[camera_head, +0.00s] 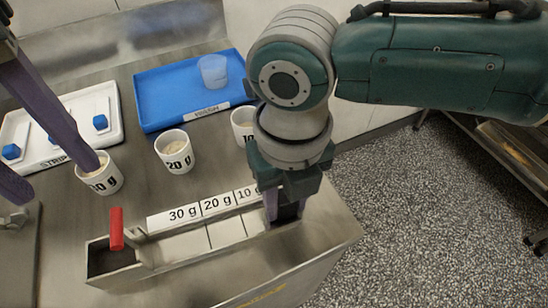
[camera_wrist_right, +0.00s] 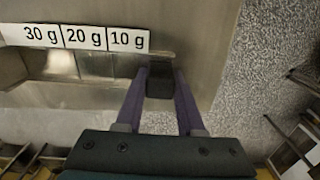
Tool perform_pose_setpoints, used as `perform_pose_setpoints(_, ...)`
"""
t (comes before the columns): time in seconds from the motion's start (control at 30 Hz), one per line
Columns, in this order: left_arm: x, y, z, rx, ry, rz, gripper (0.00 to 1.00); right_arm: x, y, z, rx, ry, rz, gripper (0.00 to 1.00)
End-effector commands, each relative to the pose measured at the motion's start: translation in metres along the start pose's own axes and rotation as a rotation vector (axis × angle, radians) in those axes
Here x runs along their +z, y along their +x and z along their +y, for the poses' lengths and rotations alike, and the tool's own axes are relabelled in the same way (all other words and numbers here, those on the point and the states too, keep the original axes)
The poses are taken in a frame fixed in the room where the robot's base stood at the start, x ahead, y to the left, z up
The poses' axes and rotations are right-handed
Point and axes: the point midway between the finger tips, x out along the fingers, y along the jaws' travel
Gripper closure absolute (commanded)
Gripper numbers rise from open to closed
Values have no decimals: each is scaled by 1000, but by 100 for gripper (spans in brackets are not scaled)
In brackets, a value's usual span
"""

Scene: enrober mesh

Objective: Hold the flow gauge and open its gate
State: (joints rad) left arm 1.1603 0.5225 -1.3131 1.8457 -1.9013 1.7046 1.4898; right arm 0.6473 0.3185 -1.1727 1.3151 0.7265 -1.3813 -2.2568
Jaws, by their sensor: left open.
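The flow gauge is a long steel trough (camera_head: 180,262) at the front of the bench, with a label strip (camera_head: 172,219) reading 30 g, 20 g and 10 g. Its gate has a red upright handle (camera_head: 117,229) near the left end. My right gripper (camera_head: 285,208) is at the right end of the trough. In the right wrist view its fingers close on both sides of a black block (camera_wrist_right: 160,82) there. My left gripper (camera_head: 60,182) is open and empty at the left edge, apart from the red handle. One finger overlaps the 30 g cup in the picture; contact cannot be told.
Cups marked 30 g (camera_head: 101,181), 20 g (camera_head: 175,158) and 10 g (camera_head: 241,127) hold pale contents behind the trough. A blue tray (camera_head: 160,92) carries a clear cup (camera_head: 213,71). Speckled floor (camera_head: 420,210) lies right.

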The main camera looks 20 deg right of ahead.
Motion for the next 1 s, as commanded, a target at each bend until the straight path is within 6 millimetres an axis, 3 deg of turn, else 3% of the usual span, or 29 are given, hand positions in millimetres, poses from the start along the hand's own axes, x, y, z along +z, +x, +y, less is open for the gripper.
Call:
perform_pose_setpoints(0.03, 0, 0, 0, 0, 0, 0, 50, 0, 0, 0, 0, 0, 0, 72)
perform_pose_setpoints(0.3, 0, 0, 0, 0, 0, 0, 50, 0, 0, 0, -1, 0, 0, 100)
perform_pose_setpoints(1.0, 0, 0, 0, 0, 0, 0, 50, 0, 0, 0, -1, 0, 0, 100)
